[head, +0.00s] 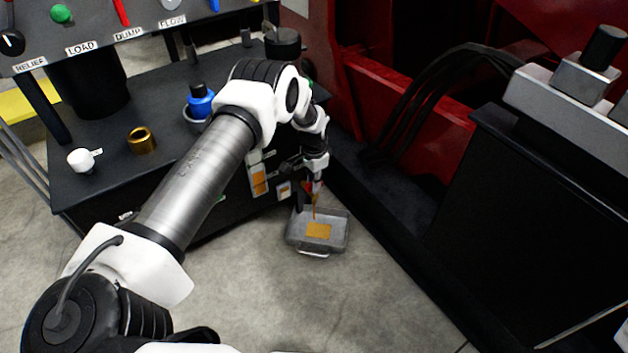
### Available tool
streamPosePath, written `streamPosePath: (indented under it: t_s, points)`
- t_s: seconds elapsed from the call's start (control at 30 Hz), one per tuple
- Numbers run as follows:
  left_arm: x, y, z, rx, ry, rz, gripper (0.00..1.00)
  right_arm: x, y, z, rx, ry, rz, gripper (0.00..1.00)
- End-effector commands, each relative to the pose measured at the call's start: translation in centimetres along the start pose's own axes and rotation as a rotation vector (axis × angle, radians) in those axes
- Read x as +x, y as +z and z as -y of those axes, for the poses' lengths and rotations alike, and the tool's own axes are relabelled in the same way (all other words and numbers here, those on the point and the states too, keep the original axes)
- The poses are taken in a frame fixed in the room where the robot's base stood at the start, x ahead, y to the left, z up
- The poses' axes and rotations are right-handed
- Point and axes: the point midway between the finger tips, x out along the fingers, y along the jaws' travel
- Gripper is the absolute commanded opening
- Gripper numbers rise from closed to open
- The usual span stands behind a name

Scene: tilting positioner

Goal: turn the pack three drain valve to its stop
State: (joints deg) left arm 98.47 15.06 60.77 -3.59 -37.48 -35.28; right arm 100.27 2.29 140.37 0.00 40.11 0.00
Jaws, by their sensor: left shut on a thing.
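My left arm reaches down past the front of the black cabinet. My left gripper (316,180) is at its low right corner, small and partly hidden by its own wrist. It is shut on a small red drain valve handle (306,187), of which only a bit shows. A thin amber stream (314,208) runs down just below the gripper. It falls into a grey drain pan (342,242) on the floor, where an amber patch lies in the pan's middle. How far the handle is turned cannot be told. My right gripper is not in view.
The black cabinet top (105,190) holds a brass ring (142,140), a white cup (81,160) and a blue-capped item (200,101). A labelled lever panel (95,45) stands above. Red machinery (425,115) and black hoses (425,90) bound the right.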

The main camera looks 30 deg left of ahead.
Motion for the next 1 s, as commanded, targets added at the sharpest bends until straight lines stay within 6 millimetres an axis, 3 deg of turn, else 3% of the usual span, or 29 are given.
streamPosePath:
  t_s: [0.33,0.37,0.4,0.77,0.87,1.0]
  points:
    - [0.0,0.0,0.0,0.004,0.0,0.0,0.0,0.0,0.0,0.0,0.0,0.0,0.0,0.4]
    - [0.0,0.0,0.0,0.004,0.0,0.0,0.26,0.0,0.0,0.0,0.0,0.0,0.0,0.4]
    - [0.0,0.0,0.0,0.004,0.0,0.0,0.4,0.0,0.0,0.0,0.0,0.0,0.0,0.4]
    - [-0.4,-0.1,0.0,0.003,0.0,-0.001,0.41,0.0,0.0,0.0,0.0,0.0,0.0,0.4]
    - [-1.8,-0.1,0.0,0.003,0.0,-0.002,0.41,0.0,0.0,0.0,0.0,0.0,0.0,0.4]
    - [-5.2,-0.2,0.1,0.002,-0.001,-0.005,0.41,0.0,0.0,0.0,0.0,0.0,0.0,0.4]
